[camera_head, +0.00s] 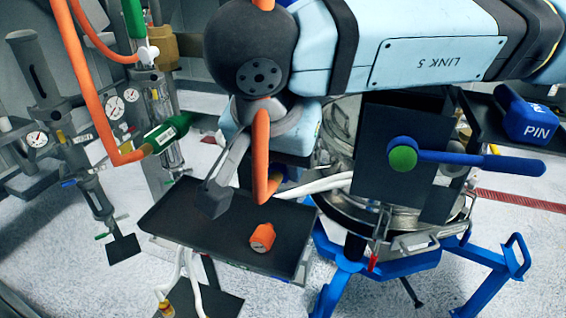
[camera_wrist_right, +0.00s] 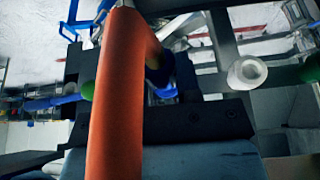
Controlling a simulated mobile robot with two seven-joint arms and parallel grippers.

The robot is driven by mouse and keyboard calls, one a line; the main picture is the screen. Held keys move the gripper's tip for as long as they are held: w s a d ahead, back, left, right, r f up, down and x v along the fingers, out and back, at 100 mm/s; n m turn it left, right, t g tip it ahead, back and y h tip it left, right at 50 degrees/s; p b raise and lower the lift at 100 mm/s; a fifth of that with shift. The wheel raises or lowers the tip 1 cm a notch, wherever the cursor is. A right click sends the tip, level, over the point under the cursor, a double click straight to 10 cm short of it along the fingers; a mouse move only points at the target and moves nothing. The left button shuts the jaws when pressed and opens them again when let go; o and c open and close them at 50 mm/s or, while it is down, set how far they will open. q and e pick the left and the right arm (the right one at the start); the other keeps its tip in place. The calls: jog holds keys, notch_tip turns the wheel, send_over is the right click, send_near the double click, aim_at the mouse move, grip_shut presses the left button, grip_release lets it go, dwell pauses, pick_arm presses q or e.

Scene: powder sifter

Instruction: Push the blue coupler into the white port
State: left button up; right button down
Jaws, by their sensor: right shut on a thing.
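My right gripper (camera_head: 238,186) hangs from its dark wrist over the black tray, with one grey finger angled down to the left. A bent orange hose (camera_head: 262,150) runs down in front of it and hides part of the jaws. In the right wrist view the orange hose (camera_wrist_right: 120,95) crosses close to the camera, and the blue coupler (camera_wrist_right: 161,80) shows behind it between the dark fingers, with the gripper shut on it. A white round port (camera_wrist_right: 247,72) faces the camera to the right, apart from the coupler. My left gripper is not in view.
A black tray (camera_head: 180,215) carries an orange cap (camera_head: 262,237). A blue-legged stand (camera_head: 345,275) with a metal vessel and a long blue handle (camera_head: 470,158) is to the right. Gauges, pipes and a green-fitted hose (camera_head: 167,133) stand at left. A blue PIN block (camera_head: 527,118) sits far right.

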jog(key=shift+s, duration=0.1)
jog(key=shift+s, duration=0.1)
jog(key=shift+s+a, duration=0.2)
jog(key=shift+s, duration=0.15)
jog(key=s+b, duration=0.1)
jog(key=s+a, duration=0.1)
jog(key=s, duration=0.1)
jog(key=shift+b, duration=0.35)
dwell(0.3)
